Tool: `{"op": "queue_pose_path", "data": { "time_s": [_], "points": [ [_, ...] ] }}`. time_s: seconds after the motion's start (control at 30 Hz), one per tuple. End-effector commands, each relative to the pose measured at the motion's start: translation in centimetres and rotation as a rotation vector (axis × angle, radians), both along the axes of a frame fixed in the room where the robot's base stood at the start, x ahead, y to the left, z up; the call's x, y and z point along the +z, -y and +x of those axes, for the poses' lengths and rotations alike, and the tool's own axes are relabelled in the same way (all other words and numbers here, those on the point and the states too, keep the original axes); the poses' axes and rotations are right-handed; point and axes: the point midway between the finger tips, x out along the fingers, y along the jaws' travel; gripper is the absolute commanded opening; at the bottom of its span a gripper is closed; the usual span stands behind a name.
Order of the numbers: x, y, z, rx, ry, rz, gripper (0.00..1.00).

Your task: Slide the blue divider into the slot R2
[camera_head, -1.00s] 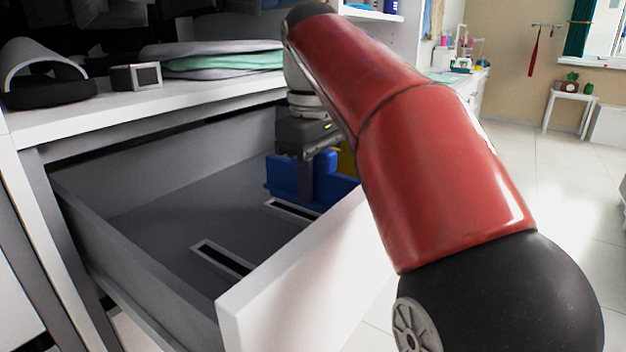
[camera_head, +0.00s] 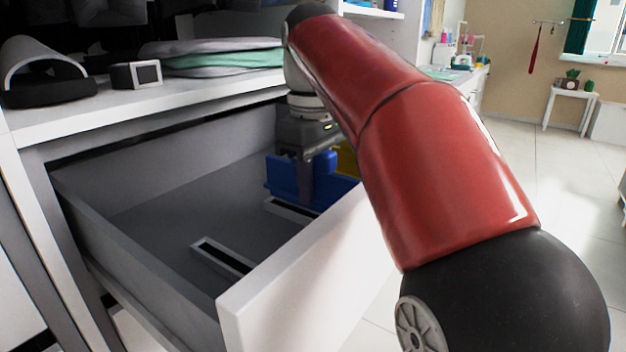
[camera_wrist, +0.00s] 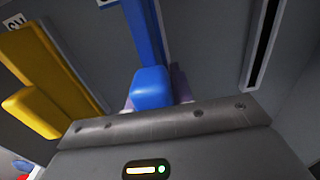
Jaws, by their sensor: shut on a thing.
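The blue divider (camera_head: 283,179) stands upright inside the open drawer, near its right end. It also shows in the wrist view (camera_wrist: 143,35), with its blue knob (camera_wrist: 152,88) at my gripper. My gripper (camera_head: 306,192) points down and is shut on the blue divider. A pale-framed slot (camera_head: 290,209) lies by the divider's lower edge; the head view does not show whether the edge is inside a slot. Another framed slot (camera_head: 222,257) is bare, nearer the camera.
A yellow divider (camera_wrist: 45,75) stands beside the blue one, left of it in the wrist view. The white drawer front (camera_head: 300,285) rises close to my gripper. Folded clothes (camera_head: 215,55) and a small box (camera_head: 136,75) lie on the shelf above. The drawer's left floor is clear.

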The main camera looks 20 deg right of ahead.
Motion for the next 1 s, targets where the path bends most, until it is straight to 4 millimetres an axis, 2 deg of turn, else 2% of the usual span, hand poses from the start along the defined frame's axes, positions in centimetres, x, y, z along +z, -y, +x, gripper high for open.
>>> {"op": "queue_pose_path", "data": {
  "time_s": [0.87, 0.9, 1.0],
  "points": [
    [-2.3, 0.0, 0.0, -0.001, 0.001, 0.000, 0.00],
    [-2.2, 0.0, 0.0, 0.000, 0.001, 0.000, 0.27],
    [-2.2, 0.0, 0.0, 0.000, 0.001, 0.001, 0.40]
  ]
}}
